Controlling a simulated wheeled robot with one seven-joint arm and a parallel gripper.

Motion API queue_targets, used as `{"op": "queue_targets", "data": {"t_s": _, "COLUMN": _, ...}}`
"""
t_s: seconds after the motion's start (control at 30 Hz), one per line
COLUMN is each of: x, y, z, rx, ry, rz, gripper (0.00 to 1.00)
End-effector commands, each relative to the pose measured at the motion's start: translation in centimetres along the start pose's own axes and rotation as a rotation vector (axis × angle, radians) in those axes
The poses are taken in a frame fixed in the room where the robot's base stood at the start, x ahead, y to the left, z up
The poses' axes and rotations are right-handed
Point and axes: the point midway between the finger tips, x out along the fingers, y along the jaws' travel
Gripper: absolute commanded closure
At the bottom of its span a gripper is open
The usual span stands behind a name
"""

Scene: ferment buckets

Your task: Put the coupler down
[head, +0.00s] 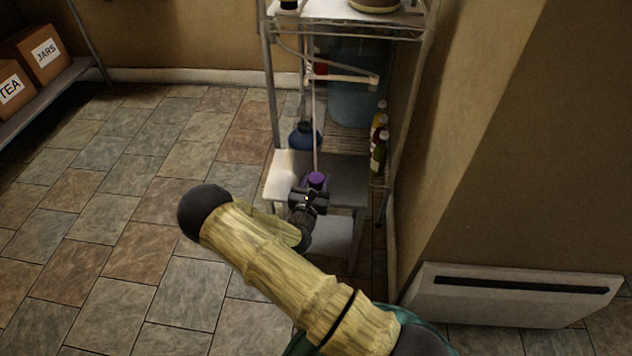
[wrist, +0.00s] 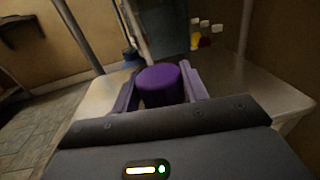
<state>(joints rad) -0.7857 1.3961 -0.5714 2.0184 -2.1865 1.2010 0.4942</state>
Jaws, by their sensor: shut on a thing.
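The coupler is a short purple cylinder. It shows in the wrist view (wrist: 161,84) between the two fingers of my gripper (wrist: 160,92), upright and seen from above. In the head view the purple coupler (head: 316,179) is small, just beyond my gripper (head: 311,190), over a small white stool or table (head: 345,190). My gripper is shut on the coupler. I cannot tell whether the coupler's underside touches the white top, because the gripper body hides it.
A wire shelf rack (head: 272,80) stands behind the white top, with a blue bucket (head: 355,92), a dark blue flask (head: 303,137) and bottles (head: 379,150). A thin pole rises close behind the coupler. A white wall panel (head: 510,296) is at right. The tiled floor at left is clear.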

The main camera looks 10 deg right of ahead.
Motion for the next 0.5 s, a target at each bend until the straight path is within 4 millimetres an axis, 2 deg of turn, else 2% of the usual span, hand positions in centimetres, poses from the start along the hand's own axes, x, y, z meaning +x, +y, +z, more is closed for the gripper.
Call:
{"op": "queue_targets", "data": {"t_s": 0.23, "x": 0.01, "y": -0.02, "z": -0.24, "rx": -0.001, "ry": -0.001, "rz": 0.000, "gripper": 0.83}}
{"op": "queue_targets", "data": {"t_s": 0.27, "x": 0.00, "y": -0.02, "z": -0.26, "rx": -0.001, "ry": 0.000, "rz": 0.000, "gripper": 0.52}}
{"op": "queue_targets", "data": {"t_s": 0.3, "x": 0.00, "y": -0.02, "z": -0.25, "rx": -0.001, "ry": 0.000, "rz": 0.000, "gripper": 0.45}}
{"op": "queue_targets", "data": {"t_s": 0.37, "x": 0.00, "y": -0.01, "z": -0.25, "rx": -0.001, "ry": 0.000, "rz": 0.000, "gripper": 0.35}}
{"op": "queue_targets", "data": {"t_s": 0.5, "x": 0.00, "y": -0.01, "z": -0.24, "rx": -0.001, "ry": 0.000, "rz": 0.000, "gripper": 0.35}}
